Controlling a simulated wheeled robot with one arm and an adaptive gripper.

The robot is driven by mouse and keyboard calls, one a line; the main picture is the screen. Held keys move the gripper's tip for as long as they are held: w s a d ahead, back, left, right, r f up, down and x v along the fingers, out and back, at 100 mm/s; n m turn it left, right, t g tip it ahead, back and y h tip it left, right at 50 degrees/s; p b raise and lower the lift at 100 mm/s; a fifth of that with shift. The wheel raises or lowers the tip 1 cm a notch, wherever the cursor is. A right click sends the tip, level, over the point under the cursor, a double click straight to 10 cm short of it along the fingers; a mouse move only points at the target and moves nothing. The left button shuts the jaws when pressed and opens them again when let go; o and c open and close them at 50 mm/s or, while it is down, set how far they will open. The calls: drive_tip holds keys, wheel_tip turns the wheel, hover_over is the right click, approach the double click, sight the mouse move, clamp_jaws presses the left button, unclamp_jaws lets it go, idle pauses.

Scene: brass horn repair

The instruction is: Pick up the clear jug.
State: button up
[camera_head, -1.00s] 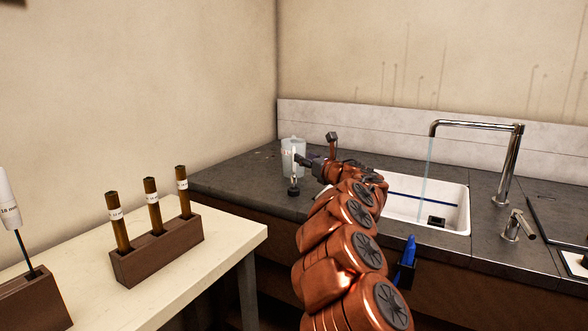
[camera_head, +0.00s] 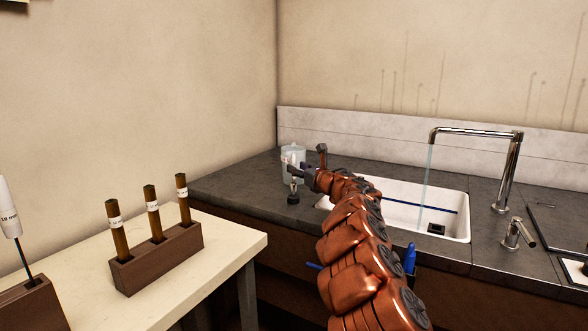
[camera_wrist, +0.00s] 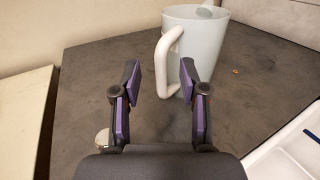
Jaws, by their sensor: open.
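The clear jug (camera_head: 298,153) stands upright on the dark counter near the back left corner. In the wrist view the jug (camera_wrist: 208,45) looks pale and translucent, with its white handle (camera_wrist: 168,62) on the left side, toward me. My gripper (camera_wrist: 160,78) is open and empty. Its two fingertips lie to either side of the handle's lower part in the picture; I cannot tell whether the handle is between them or just beyond. In the head view my gripper (camera_head: 294,168) overlaps the jug and hides part of it.
A small dark item with a metal top (camera_head: 293,194) stands on the counter in front of the jug. A white sink (camera_head: 400,207) with a tall faucet (camera_head: 508,165) lies to the right. A pale table (camera_head: 222,260) holding a brown tube rack (camera_head: 160,262) is at left.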

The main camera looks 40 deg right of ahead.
sight(294, 177)
drive_tip(key=shift+w+d+f+p, duration=0.1)
drive_tip(key=shift+w+d+p, duration=0.15)
drive_tip(key=shift+w, duration=0.55)
drive_tip(key=shift+w+d+p, duration=0.1)
drive_tip(key=shift+w+p, duration=0.2)
drive_tip(key=shift+w, duration=0.5)
drive_tip(key=shift+c, duration=0.2)
clamp_jaws()
